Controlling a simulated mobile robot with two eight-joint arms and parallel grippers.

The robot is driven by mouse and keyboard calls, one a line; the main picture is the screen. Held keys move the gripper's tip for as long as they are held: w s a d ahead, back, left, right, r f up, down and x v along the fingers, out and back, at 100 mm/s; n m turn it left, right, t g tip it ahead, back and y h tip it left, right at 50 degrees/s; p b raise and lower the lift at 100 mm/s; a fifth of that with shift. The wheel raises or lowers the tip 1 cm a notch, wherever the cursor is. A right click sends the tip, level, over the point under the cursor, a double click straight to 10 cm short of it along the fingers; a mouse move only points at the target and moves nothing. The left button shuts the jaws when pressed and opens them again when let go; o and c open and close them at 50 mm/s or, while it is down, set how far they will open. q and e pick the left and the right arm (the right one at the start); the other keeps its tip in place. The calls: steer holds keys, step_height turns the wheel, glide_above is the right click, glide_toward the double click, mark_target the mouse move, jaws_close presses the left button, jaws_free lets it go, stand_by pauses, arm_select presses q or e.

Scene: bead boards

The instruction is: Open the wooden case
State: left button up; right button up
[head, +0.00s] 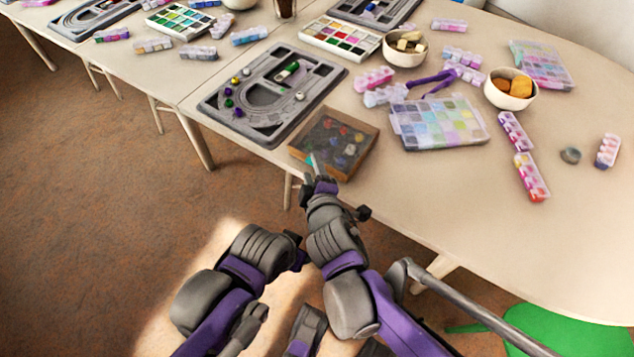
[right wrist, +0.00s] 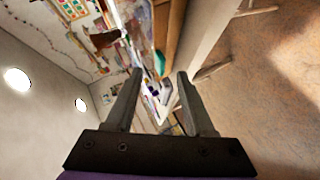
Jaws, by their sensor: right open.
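The wooden case (head: 358,164) is a shallow brown box at the near edge of the table in the head view. Colored beads show in its dark interior, through what looks like a closed see-through lid. My right gripper (head: 312,166) is at the case's near left side, by the table edge; whether it touches the case is unclear. In the right wrist view its jaws (right wrist: 160,73) are apart with nothing held between them, and a brown wooden side of the case (right wrist: 172,32) shows just beyond them. My left arm is folded low at left; its gripper cannot be made out.
A grey bead board (head: 212,104) with loose beads lies left of the case. A clear bead organizer (head: 440,124) lies to its right. Purple pliers (head: 432,82), bowls (head: 510,101) and several small bead boxes stand farther back.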

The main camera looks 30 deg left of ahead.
steer(key=shift+x, duration=0.8)
jaws_close()
steer(key=shift+r+b, duration=0.15)
steer(key=shift+b, duration=0.2)
steer(key=shift+w+d+r+m+g+b, duration=0.15)
steer(key=shift+r+m+g+b, duration=0.15)
steer(key=shift+r+g+b, duration=0.35)
steer(key=shift+w+r+m+g, duration=0.25)
steer(key=shift+r+m, duration=0.05)
steer(key=shift+r, duration=0.75)
